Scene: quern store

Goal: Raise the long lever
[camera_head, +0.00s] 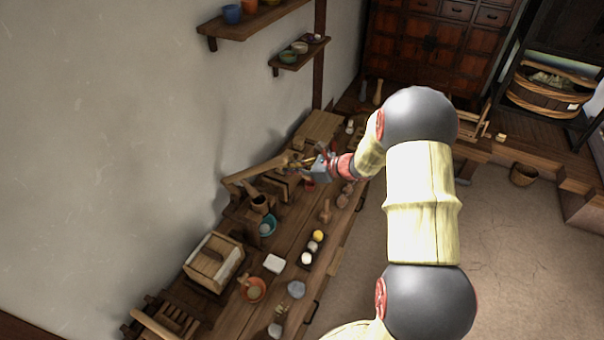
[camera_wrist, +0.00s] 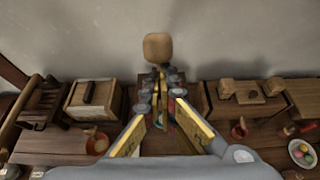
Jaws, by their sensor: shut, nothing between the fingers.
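The long lever (camera_head: 256,169) is a pale wooden beam. In the head view it lies above the bench near the wall, tilted, with its left end lower in the picture. My gripper (camera_head: 296,161) is at the beam's right end; whether it touches the beam I cannot tell. In the wrist view, my gripper's fingers (camera_wrist: 160,74) come together at the middle, with nothing visibly held. A rounded wooden block (camera_wrist: 158,47) shows just beyond the fingertips and looks like the lever's end. My fingers hide what lies below it.
The long bench (camera_head: 288,238) carries a wooden box (camera_head: 213,262), a teal bowl (camera_head: 267,224), an orange bowl (camera_head: 253,290) and several small items. Wall shelves (camera_head: 252,22) hang above. A wooden chest (camera_head: 428,40) stands behind.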

